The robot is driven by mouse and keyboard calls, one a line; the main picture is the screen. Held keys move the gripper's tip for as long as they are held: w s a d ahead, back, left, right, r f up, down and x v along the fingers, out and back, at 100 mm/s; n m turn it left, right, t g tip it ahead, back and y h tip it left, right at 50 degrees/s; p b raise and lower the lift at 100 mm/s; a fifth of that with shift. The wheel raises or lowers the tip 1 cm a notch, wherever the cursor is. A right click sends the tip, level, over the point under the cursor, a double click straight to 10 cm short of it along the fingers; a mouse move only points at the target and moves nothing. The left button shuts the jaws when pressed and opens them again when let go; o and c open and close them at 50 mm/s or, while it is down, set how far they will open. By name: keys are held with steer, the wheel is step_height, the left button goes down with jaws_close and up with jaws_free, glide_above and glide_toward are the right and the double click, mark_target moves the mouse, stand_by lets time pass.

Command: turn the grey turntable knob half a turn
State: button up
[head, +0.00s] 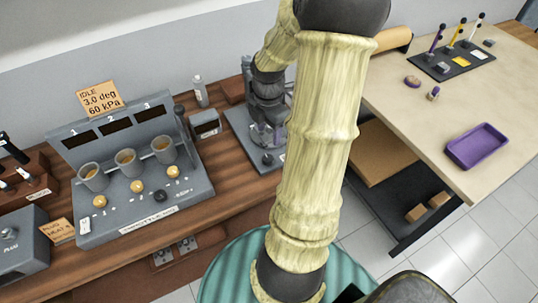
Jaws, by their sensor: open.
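A grey plate-like fixture (240,122) stands on the wooden bench just left of my upright arm link. A small dark grey knob (268,159) sits on its front part. I cannot tell for sure that this is the turntable knob. My gripper (270,134) points down over the fixture, behind the knob in the picture. It is open, and I see nothing held in it. My own arm hides the right side of the fixture. Whether the fingers touch anything there is too small to tell.
A grey throttle rig (145,215) with three cups and a display sign (100,98) stands left of the fixture. A small grey box (205,124) and a white bottle (200,91) are nearby. A pale table (420,85) with a purple tray (477,146) is at right.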

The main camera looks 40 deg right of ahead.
mark_target(268, 158)
step_height(268, 158, down, 12)
steer(key=shift+a+r+b, duration=0.15)
steer(key=shift+r+b, duration=0.05)
steer(key=shift+b, duration=0.6)
steer(key=c, duration=1)
